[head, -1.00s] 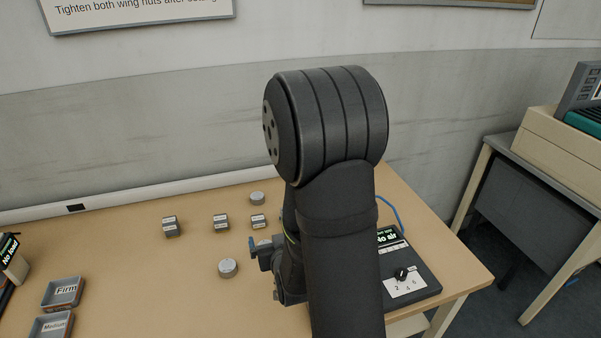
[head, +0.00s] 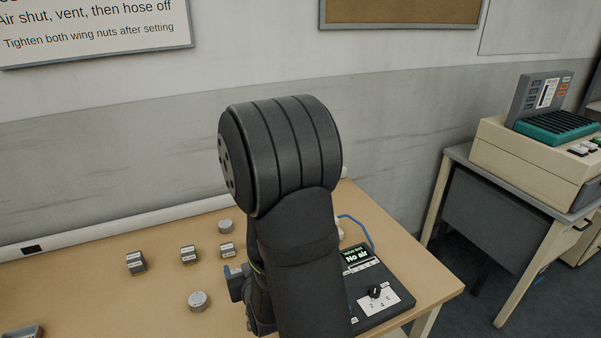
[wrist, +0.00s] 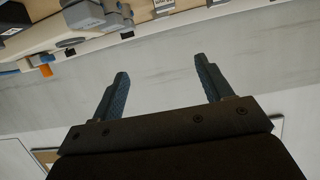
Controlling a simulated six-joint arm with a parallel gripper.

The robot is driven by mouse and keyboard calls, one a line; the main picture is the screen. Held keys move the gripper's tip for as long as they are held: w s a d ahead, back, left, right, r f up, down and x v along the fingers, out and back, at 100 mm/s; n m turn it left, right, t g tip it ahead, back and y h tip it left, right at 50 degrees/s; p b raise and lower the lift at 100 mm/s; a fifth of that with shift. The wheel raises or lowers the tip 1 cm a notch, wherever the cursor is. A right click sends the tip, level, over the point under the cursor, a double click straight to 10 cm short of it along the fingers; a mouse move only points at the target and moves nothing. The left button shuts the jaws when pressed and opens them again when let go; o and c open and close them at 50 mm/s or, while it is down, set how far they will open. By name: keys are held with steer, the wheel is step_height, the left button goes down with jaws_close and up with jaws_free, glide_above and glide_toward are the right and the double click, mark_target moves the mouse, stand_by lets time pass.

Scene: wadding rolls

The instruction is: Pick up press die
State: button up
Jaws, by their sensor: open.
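Several small grey pieces stand on the wooden table (head: 90,300) in the head view. They are a labelled block (head: 136,263), a second labelled block (head: 189,255), a third labelled block (head: 227,250), a round piece at the back (head: 225,226) and a round piece in front (head: 198,300). I cannot tell which is the press die. My gripper is mostly hidden behind my arm in the head view, with one blue-grey finger part visible right of the front round piece. In the wrist view my gripper (wrist: 165,82) is open and empty, with pale wall beyond its fingers.
A dark control box (head: 375,290) reading "No air", with a blue hose, stands right of my arm near the table edge. A grey tray (head: 22,332) is cut off at lower left. A cream machine (head: 520,150) sits on a separate desk. The left tabletop is largely clear.

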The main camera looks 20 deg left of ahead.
steer(key=shift+w, duration=0.1)
steer(key=n+g+h, duration=0.5)
steer(key=n+g, duration=0.3)
steer(key=g, duration=0.2)
glide_toward(226, 224)
steer(key=x, duration=0.3)
steer(key=shift+f, duration=0.15)
steer(key=shift+x, duration=2.95)
steer(key=shift+a, duration=0.1)
steer(key=shift+c, duration=0.2)
